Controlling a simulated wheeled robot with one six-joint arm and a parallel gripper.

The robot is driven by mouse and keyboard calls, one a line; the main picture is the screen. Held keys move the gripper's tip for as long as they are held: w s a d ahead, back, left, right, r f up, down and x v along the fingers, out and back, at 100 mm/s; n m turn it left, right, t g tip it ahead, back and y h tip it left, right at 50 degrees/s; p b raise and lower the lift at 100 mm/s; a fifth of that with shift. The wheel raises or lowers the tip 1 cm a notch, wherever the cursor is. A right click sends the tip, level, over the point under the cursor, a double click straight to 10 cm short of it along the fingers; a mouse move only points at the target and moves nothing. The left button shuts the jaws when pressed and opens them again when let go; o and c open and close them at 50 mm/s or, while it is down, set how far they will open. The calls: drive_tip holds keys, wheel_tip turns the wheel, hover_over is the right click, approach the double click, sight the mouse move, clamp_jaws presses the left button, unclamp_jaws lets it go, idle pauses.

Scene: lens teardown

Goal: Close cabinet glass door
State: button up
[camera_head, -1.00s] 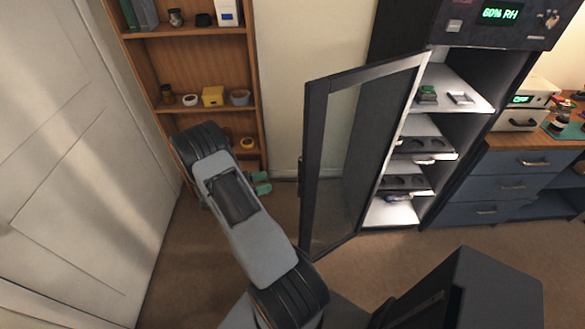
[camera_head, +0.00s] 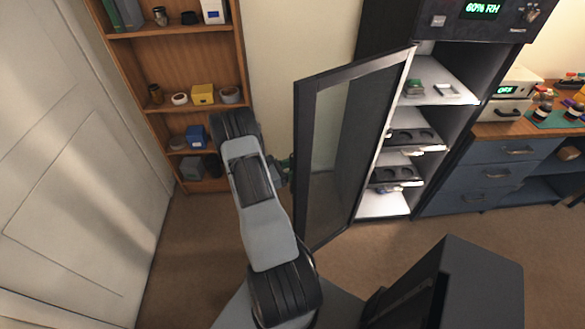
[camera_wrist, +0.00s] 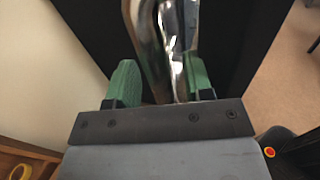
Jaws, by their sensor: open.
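The cabinet's glass door (camera_head: 325,175), with a dark frame, stands swung open to the left of the cabinet (camera_head: 376,205). The lit shelves show in the opening to its right. My gripper (camera_head: 287,168) is at the door's free left edge in the head view, partly hidden by my arm. In the wrist view, the green fingers (camera_wrist: 160,78) are open, one on each side of a shiny metal handle (camera_wrist: 150,35). I cannot tell whether either finger touches it. The dark door frame (camera_wrist: 90,30) lies behind the handle.
A wooden bookshelf (camera_head: 170,105) with small boxes and jars stands behind my arm at the left. A blue drawer unit (camera_head: 485,175) stands right of the cabinet. Trays (camera_head: 410,136) and small items lie on the cabinet shelves. Bare carpet shows below the door.

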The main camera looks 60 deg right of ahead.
drive_tip(key=shift+d, duration=0.1)
clamp_jaws()
idle(0.5)
